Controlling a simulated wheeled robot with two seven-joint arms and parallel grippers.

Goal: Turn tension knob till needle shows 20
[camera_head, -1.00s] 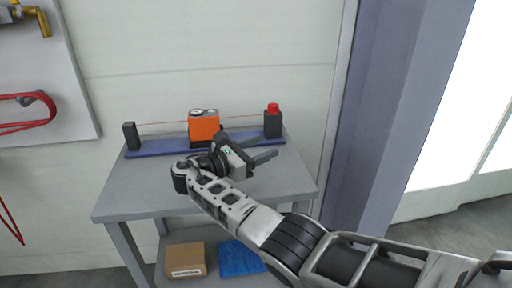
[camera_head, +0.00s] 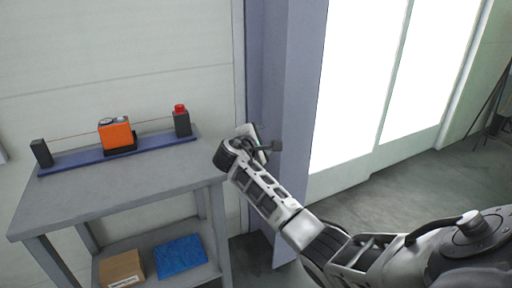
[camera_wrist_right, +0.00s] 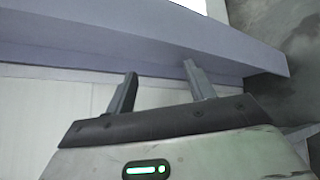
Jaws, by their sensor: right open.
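The tension knob is the red-topped knob (camera_head: 180,109) on a dark block (camera_head: 182,125) at the right end of the blue rail on the table. An orange gauge box (camera_head: 115,134) with a round dial (camera_head: 106,121) on top stands mid-rail. The dial is too small to read its needle. A thin wire runs from the dark post (camera_head: 41,153) at the left end to the knob block. My right gripper (camera_head: 272,146) is to the right of the table, apart from the knob. The right wrist view shows its two fingers (camera_wrist_right: 160,85) spread and empty. My left gripper is out of view.
The blue rail (camera_head: 75,160) lies on the grey table (camera_head: 130,180). A cardboard box (camera_head: 121,268) and a blue folded cloth-like item (camera_head: 181,256) are on the lower shelf. A purple-grey column (camera_head: 290,90) stands behind my right gripper. Open floor lies to the right.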

